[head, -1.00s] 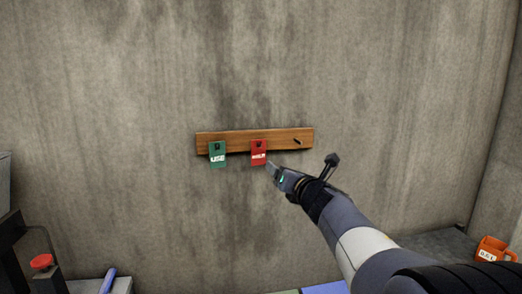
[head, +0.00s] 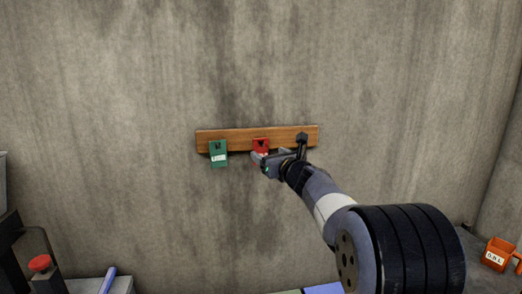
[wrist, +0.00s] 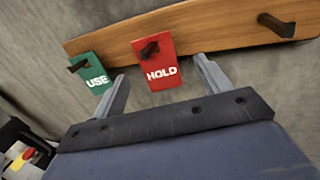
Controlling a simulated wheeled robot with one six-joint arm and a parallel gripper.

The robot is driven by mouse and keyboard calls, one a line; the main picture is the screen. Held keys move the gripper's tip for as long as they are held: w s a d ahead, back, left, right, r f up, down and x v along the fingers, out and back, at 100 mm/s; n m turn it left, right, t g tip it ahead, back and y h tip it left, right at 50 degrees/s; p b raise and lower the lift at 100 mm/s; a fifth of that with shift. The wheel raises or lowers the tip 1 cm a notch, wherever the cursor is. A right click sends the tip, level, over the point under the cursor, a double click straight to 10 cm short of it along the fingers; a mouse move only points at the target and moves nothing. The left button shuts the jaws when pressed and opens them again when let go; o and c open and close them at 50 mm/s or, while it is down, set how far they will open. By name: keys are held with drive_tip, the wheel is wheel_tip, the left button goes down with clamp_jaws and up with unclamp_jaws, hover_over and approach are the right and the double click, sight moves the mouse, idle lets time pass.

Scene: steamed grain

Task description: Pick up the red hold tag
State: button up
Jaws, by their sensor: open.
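The red hold tag (head: 261,144) hangs on a peg of the wooden wall rack, with its lower part hidden behind my gripper in the head view. In the wrist view the red hold tag (wrist: 154,64) shows its white HOLD lettering. My gripper (head: 259,158) is open and empty, close in front of the tag. In the wrist view my gripper (wrist: 161,77) has one finger to the left and one to the right of the tag, and the tag appears between them. I cannot tell whether the tag is within finger depth.
A green USE tag (head: 218,154) hangs on the peg to the left, close to my left finger in the wrist view. The wooden rack (head: 238,135) is fixed to a bare concrete wall.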

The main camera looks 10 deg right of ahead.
sight(261, 147)
drive_tip(key=shift+p+x, duration=0.6)
drive_tip(key=shift+x, duration=1.25)
drive_tip(key=shift+a, duration=0.2)
drive_tip(key=shift+s, duration=0.1)
drive_tip(key=c, duration=1)
drive_tip(key=shift+r, duration=0.15)
drive_tip(key=shift+c, duration=0.2)
drive_tip(key=shift+s+b, duration=0.1)
drive_tip(key=shift+b, duration=0.2)
drive_tip(key=s+b, duration=0.5)
drive_tip(key=s, duration=1.2)
drive_tip(key=shift+s, duration=0.4)
